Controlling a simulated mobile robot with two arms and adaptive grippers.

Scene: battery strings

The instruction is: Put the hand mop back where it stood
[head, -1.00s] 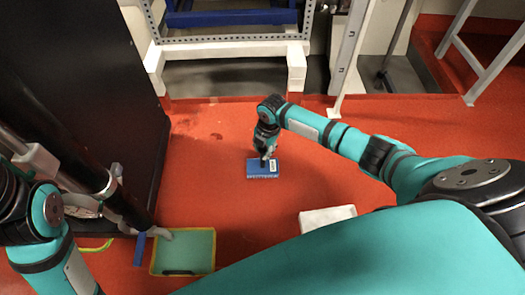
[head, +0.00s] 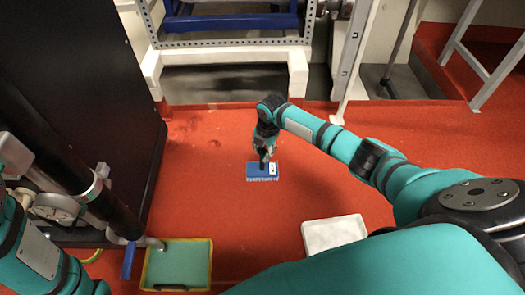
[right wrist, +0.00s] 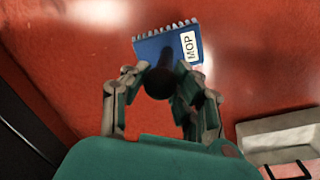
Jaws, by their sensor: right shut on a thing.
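The hand mop (head: 263,170) has a flat blue head with a pale fringe and a white label. In the right wrist view the label on the mop (right wrist: 163,42) reads MOP. Its dark upright handle (right wrist: 160,80) points toward the camera. My right gripper (head: 264,151) is shut on this handle, with a finger on each side of it in the right wrist view (right wrist: 163,76). The mop is over the red floor; whether it touches the floor is unclear. My left arm shows at the lower left of the head view; its gripper is not visible.
A green tray with a yellow rim (head: 178,264) lies at the lower left, beside a black cabinet (head: 90,90) with a pipe. A white tray (head: 335,233) lies at the lower right. A white frame (head: 297,75) stands at the back. Small dark marks show on the open red floor.

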